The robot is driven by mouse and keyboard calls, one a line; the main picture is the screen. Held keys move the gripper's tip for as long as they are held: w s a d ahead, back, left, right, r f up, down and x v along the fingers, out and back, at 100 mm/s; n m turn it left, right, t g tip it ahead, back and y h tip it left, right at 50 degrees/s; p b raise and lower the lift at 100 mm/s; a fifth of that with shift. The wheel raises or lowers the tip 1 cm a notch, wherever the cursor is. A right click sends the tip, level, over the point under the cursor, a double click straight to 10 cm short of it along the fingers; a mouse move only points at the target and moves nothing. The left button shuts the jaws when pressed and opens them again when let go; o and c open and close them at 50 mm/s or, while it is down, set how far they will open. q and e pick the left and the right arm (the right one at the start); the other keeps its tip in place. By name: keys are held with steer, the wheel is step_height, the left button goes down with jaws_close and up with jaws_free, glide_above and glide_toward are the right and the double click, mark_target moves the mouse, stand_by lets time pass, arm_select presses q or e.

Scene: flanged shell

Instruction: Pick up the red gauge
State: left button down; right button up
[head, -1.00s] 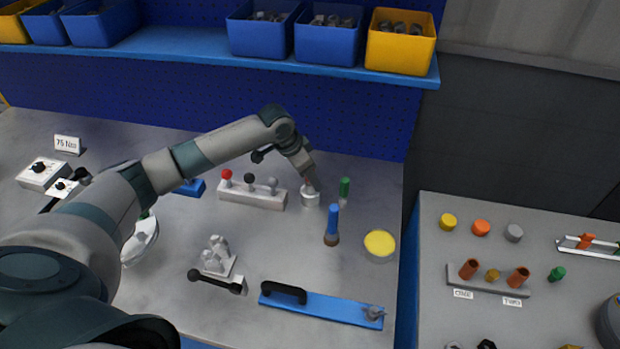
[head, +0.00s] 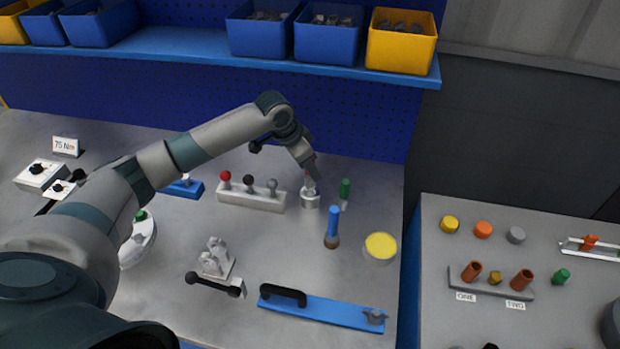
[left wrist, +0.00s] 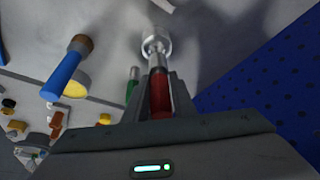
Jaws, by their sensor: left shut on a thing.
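The red gauge (left wrist: 160,98) has a red handle and a silver shaft and is between the jaws of my left gripper (left wrist: 159,92). In the head view my left gripper (head: 311,174) is over a round silver holder (head: 310,201), with the gauge's silver shaft (head: 310,187) showing below the jaws. The holder also shows in the left wrist view (left wrist: 155,42). I cannot tell whether the gauge's tip is clear of it. The jaws hide part of the handle. My right gripper is not in view.
A green-handled tool (head: 345,190) and a blue-handled tool (head: 332,222) stand close on the right. A rack with ball knobs (head: 250,200) is just left. A yellow-topped disc (head: 380,247) lies to the right. The shelf (head: 200,52) with bins is behind.

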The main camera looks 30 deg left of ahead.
arm_select(q)
steer(key=s+d+r+b, duration=0.1)
steer(key=d+r+b, duration=0.2)
steer(key=d+r, duration=0.4)
steer(key=d, duration=0.4)
steer(key=shift+d+r+b, duration=0.3)
steer(key=shift+r, duration=0.1)
